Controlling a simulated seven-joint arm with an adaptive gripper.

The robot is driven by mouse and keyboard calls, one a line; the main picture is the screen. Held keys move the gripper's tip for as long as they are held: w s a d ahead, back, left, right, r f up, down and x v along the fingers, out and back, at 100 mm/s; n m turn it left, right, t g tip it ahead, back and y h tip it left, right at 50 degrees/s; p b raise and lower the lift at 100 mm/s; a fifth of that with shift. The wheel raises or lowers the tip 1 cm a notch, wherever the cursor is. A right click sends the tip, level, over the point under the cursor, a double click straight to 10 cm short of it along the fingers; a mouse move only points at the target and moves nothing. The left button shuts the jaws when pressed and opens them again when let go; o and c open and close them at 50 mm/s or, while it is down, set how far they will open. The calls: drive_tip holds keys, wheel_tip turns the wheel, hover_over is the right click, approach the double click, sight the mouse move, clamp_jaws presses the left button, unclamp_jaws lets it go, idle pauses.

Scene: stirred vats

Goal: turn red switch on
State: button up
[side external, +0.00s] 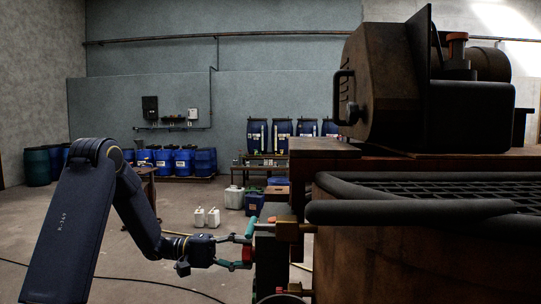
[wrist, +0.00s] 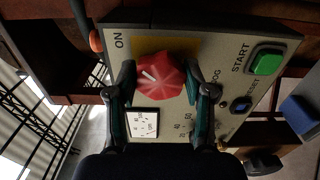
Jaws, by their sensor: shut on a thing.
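The red switch (wrist: 162,76) is a faceted red knob on a pale control panel (wrist: 215,48) in the wrist view. A short white mark on the knob points toward the picture's upper left. The word ON is printed sideways to its upper left. My gripper (wrist: 160,84) has one teal-padded finger on each side of the knob and is shut on it. In the side view my gripper (side external: 243,246) reaches the panel box (side external: 268,258) from the left. A bit of red shows between its fingers there.
A green START button (wrist: 266,63) and a small blue button (wrist: 241,104) sit right of the knob. A big rusty vat (side external: 400,255) and machine stand at the right; floor at left is mostly clear.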

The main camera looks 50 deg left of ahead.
drive_tip(key=shift+m, duration=0.5)
drive_tip(key=o, duration=1.2)
drive_tip(key=shift+c, duration=0.2)
drive_tip(key=shift+a, duration=0.1)
drive_tip(key=v, duration=1.2)
